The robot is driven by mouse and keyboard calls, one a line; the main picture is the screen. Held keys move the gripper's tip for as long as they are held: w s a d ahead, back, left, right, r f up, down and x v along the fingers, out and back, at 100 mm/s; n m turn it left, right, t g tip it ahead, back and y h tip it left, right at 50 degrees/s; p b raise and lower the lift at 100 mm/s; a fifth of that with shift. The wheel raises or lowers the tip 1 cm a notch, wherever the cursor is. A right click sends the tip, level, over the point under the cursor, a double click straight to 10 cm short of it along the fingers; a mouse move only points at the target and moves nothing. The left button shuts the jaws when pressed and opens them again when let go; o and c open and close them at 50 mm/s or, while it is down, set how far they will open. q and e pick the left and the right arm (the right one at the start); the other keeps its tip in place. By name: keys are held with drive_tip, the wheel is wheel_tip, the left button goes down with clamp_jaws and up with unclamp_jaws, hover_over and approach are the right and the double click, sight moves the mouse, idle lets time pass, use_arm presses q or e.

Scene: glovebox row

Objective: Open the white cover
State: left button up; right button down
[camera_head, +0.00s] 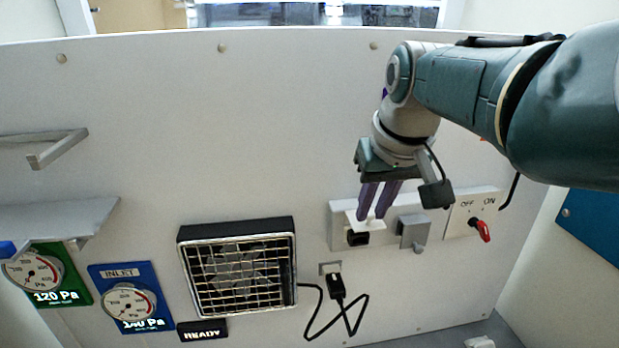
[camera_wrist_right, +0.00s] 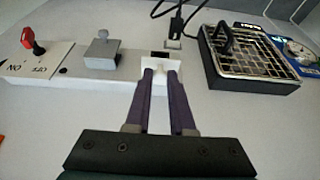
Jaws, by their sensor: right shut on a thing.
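The white cover (camera_head: 371,225) is on the left part of the pale socket panel (camera_head: 337,229). It stands out from the panel, tilted up, and a dark socket opening (camera_head: 357,239) shows below it. My right gripper (camera_head: 373,213) comes from above, its purple fingers shut on the white cover. In the right wrist view the fingertips (camera_wrist_right: 160,74) close on the white cover (camera_wrist_right: 159,64), with the dark opening just beyond. The fingers hide part of the cover. My left gripper is in neither view.
A closed grey cover (camera_head: 413,231) sits right of the white one, then a red OFF/ON switch (camera_head: 481,230). Below is an outlet with a black plug and cord (camera_head: 337,286). A caged fan (camera_head: 238,267) and gauges (camera_head: 128,301) are left. The wall above is clear.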

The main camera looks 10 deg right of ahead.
idle(0.5)
drive_tip(key=c, duration=0.8)
unclamp_jaws()
drive_tip(key=shift+r, duration=0.25)
drive_tip(key=p+v, duration=0.2)
drive_tip(key=shift+s+r, duration=0.1)
drive_tip(key=shift+r, duration=0.2)
drive_tip(key=b, duration=0.1)
approach(370, 213)
drive_tip(key=shift+v, duration=1)
